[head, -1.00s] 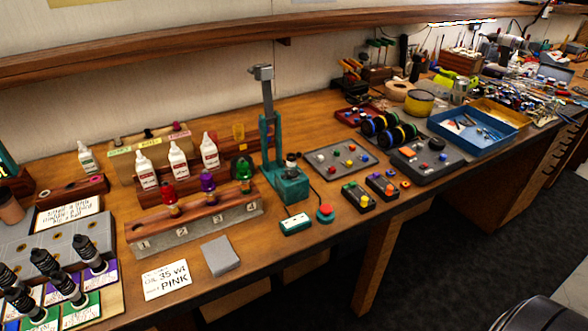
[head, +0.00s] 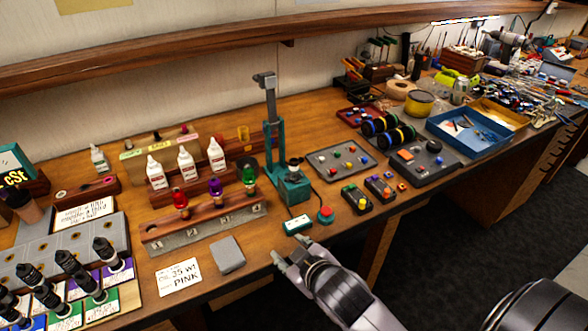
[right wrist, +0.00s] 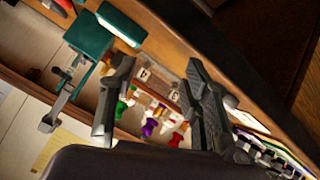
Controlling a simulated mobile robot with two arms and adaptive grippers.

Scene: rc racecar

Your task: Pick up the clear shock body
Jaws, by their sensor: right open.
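My right gripper (head: 289,250) is open and empty over the bench's front edge, to the right of the grey block. In the right wrist view its two dark fingers (right wrist: 158,72) stand apart, with the numbered rack beyond them. The wooden rack with a grey numbered front (head: 209,232) stands on the bench. Red (head: 180,198), purple (head: 215,186) and green (head: 250,174) coloured pieces stand in a row behind its front; they also show in the right wrist view. I cannot make out a clear shock body for certain. My left gripper is out of view.
A teal press (head: 291,188) with a tall lever stands right of the rack. A grey block (head: 228,255) and a white card (head: 178,277) lie in front of it. Dark shocks (head: 77,270) stand at the left. White bottles (head: 187,164) stand behind the rack.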

